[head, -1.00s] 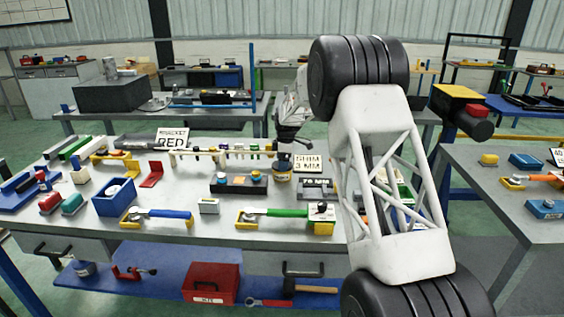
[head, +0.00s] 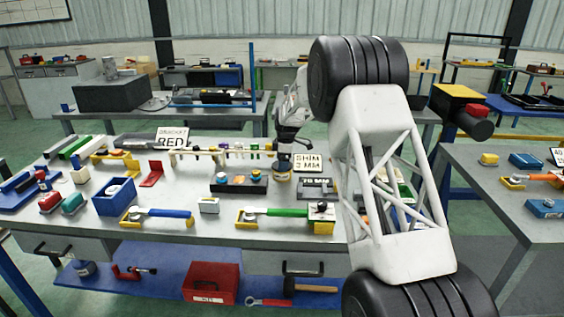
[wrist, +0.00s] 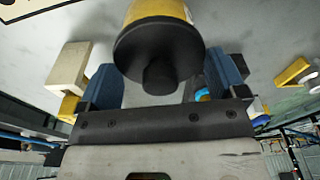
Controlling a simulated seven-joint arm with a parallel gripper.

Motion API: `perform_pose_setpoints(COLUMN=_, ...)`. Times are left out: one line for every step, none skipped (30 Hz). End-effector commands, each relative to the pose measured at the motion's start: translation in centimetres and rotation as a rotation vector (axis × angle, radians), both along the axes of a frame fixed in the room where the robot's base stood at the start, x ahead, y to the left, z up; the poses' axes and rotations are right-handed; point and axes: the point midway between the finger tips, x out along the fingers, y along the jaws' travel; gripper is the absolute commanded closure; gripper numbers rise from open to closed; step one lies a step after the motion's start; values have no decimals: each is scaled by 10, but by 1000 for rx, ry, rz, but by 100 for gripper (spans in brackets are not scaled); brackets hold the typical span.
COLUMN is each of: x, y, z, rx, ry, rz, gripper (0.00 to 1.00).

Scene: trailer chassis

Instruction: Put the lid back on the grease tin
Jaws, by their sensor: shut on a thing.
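The grease tin (head: 283,177) stands on the bench just left of my white arm, and its yellow body (wrist: 158,9) shows at the top of the wrist view. The black lid (wrist: 157,45), with a round knob, lies against the end of the tin. My gripper (wrist: 163,82) has its two blue fingers on either side of the lid and is shut on it. In the head view my gripper (head: 284,150) is directly above the tin. Whether the lid is fully seated cannot be told. The fingertips are small and partly hidden in the head view.
A dark block with small round pieces (head: 238,184) stands left of the tin. Label plates (head: 307,162) stand close on its right. A green-handled tool (head: 287,212) lies in front. A blue bin (head: 115,199) is farther left. My arm hides part of the bench's right side.

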Motion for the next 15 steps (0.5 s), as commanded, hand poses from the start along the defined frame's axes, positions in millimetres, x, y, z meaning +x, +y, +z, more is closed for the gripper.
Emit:
perform_pose_setpoints(x=0, y=0, z=0, rx=0, ry=0, rz=0, gripper=33)
perform_pose_setpoints(x=0, y=0, z=0, rx=0, ry=-1, rz=0, gripper=33)
perform_pose_setpoints(x=0, y=0, z=0, rx=0, ry=-1, rz=0, gripper=33)
perform_pose_setpoints(x=0, y=0, z=0, rx=0, ry=-1, rz=0, gripper=33)
perform_pose_setpoints(x=0, y=0, z=0, rx=0, ry=-1, rz=0, gripper=33)
perform_pose_setpoints(x=0, y=0, z=0, rx=0, ry=-1, rz=0, gripper=33)
perform_pose_setpoints(x=0, y=0, z=0, rx=0, ry=-1, rz=0, gripper=33)
perform_pose_setpoints(x=0, y=0, z=0, rx=0, ry=-1, rz=0, gripper=33)
perform_pose_setpoints(x=0, y=0, z=0, rx=0, ry=-1, rz=0, gripper=33)
perform_pose_setpoints(x=0, y=0, z=1, rx=0, ry=-1, rz=0, gripper=8)
perform_pose_setpoints(x=0, y=0, z=0, rx=0, ry=-1, rz=0, gripper=4)
perform_pose_setpoints(x=0, y=0, z=0, rx=0, ry=-1, rz=0, gripper=0)
perform_pose_setpoints(x=0, y=0, z=1, rx=0, ry=-1, rz=0, gripper=0)
perform_pose_setpoints(x=0, y=0, z=0, rx=0, ry=-1, rz=0, gripper=0)
perform_pose_setpoints(x=0, y=0, z=0, rx=0, ry=-1, rz=0, gripper=0)
